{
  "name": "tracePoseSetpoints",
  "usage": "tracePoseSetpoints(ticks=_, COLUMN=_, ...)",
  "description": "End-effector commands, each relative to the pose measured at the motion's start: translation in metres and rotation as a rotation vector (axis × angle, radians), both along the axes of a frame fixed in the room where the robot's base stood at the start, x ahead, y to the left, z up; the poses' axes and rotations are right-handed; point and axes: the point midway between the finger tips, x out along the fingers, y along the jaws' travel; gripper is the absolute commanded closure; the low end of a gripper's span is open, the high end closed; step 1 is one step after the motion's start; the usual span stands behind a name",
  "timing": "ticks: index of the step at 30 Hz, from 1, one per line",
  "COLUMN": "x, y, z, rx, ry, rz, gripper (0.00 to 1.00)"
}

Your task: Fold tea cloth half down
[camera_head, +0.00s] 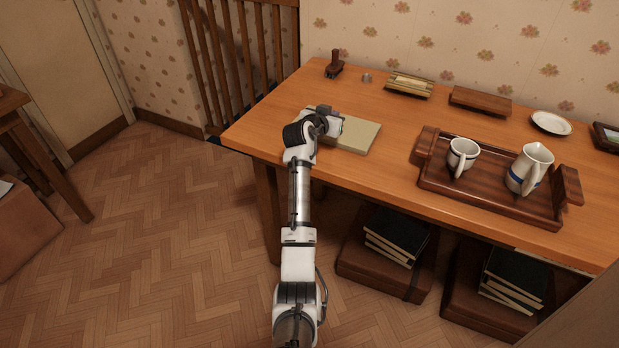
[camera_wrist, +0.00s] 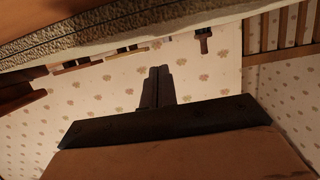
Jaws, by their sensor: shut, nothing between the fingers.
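The tea cloth appears to be the flat, pale beige-green rectangle (camera_head: 360,136) near the left end of the desk. My gripper (camera_wrist: 158,72) is shut and empty, its dark fingers together in the wrist view. In the head view, my wrist covers the cloth's left part, and the fingertips are hard to make out. The wrist view is upside down. A pale layer with a grey ribbed edge (camera_wrist: 130,30), probably the cloth, runs close across its top, apart from the fingers in the picture. Whether the gripper touches the cloth cannot be told.
A wooden tray (camera_head: 485,200) with a mug (camera_head: 462,155) and a jug (camera_head: 530,167) stands right of the cloth. A stamp (camera_head: 334,64), a bundle of sticks (camera_head: 408,85), a wooden block (camera_head: 480,101) and a saucer (camera_head: 550,123) line the back. The desk's middle is clear.

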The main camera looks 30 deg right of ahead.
Motion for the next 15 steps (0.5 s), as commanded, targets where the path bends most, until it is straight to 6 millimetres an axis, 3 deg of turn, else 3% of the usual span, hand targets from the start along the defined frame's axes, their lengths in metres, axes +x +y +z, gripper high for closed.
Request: tracePoseSetpoints(ticks=15, x=0.000, y=0.000, z=0.012, rx=0.001, ry=0.001, rz=0.000, gripper=1.00)
